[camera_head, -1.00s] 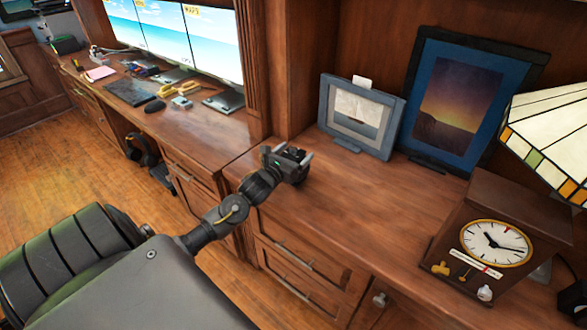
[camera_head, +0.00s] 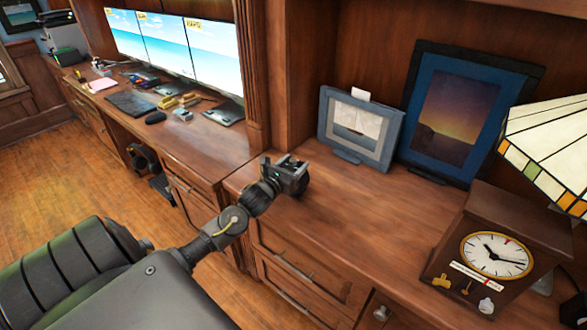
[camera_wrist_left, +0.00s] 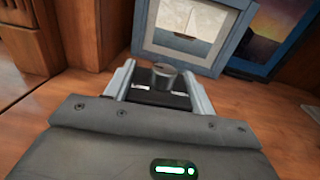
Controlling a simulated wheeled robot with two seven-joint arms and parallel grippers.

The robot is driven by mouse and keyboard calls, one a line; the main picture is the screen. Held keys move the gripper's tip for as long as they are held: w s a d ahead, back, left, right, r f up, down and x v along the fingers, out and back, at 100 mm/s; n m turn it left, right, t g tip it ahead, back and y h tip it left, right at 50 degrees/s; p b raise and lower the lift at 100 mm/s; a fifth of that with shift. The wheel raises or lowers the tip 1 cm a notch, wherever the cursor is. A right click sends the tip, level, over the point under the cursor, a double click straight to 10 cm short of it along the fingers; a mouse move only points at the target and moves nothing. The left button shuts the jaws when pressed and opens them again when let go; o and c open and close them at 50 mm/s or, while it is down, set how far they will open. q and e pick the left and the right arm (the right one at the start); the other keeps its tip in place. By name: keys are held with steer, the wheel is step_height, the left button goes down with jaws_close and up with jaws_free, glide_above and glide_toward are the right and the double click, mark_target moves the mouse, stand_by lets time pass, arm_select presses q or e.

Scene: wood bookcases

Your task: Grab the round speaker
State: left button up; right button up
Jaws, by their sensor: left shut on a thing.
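The round speaker (camera_wrist_left: 164,74) shows in the left wrist view as a small grey cylinder with a flat, lighter top. It sits between the two fingers of my left gripper (camera_wrist_left: 160,80), which is shut on it. In the head view my left gripper (camera_head: 294,172) is low over the front left of the wooden cabinet top (camera_head: 350,215). There the gripper mostly hides the speaker. I cannot tell whether the speaker still touches the wood. My right gripper is not in view.
A grey-blue framed boat picture (camera_head: 360,128) and a larger dark-framed picture (camera_head: 465,112) stand behind the gripper. A wooden clock (camera_head: 497,254) and a stained-glass lamp (camera_head: 552,145) are at the right. A desk with monitors (camera_head: 176,45) is at the left. The middle of the cabinet top is clear.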

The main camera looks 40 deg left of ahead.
mark_target(294, 159)
arm_select(q)
steer(key=shift+d+r+p, duration=0.1)
steer(key=shift+r+p, duration=0.1)
steer(key=shift+p, duration=0.1)
step_height(294, 159, up, 3)
steer(key=shift+f+p, duration=0.2)
steer(key=shift+p, duration=0.95)
steer(key=s+a+r+p, duration=0.7)
steer(key=a+r+p, duration=0.1)
steer(key=a, duration=0.4)
steer(key=shift+r, duration=0.8)
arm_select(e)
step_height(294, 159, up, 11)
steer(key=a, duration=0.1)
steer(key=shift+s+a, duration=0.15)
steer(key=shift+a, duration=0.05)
